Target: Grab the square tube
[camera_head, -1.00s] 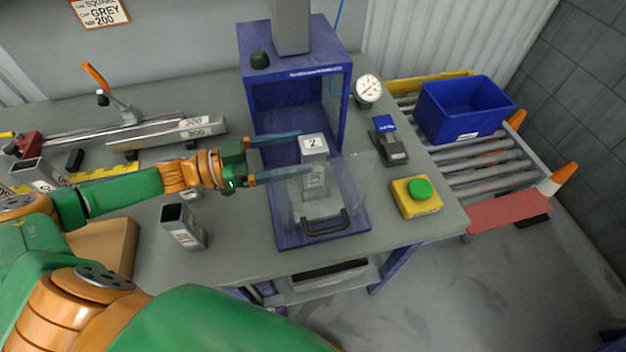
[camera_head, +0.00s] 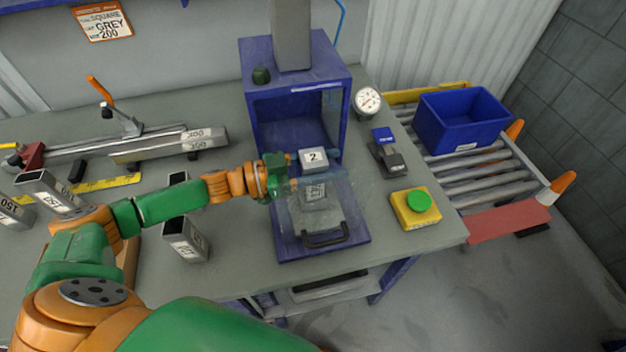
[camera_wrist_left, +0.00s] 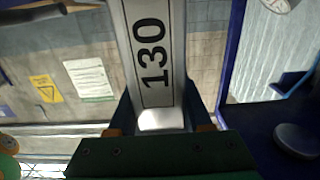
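A grey square tube (camera_head: 313,160) stands upright in the blue press, with a white label marked 2 near its top. A label reading 130 shows on the tube in the left wrist view (camera_wrist_left: 155,60). My left gripper (camera_head: 308,170) reaches in from the left at the tube's upper part. In the left wrist view its fingers (camera_wrist_left: 162,115) lie close against both sides of the tube, and it looks shut on it. The tube's lower part shows through a clear guard. My right gripper is out of view.
The blue press frame (camera_head: 345,110) rises behind the tube, and the guard's black handle (camera_head: 328,238) is in front. Other square tubes (camera_head: 186,240) stand at left. A yellow box with a green button (camera_head: 416,208) and a blue bin (camera_head: 462,118) on rollers are at right.

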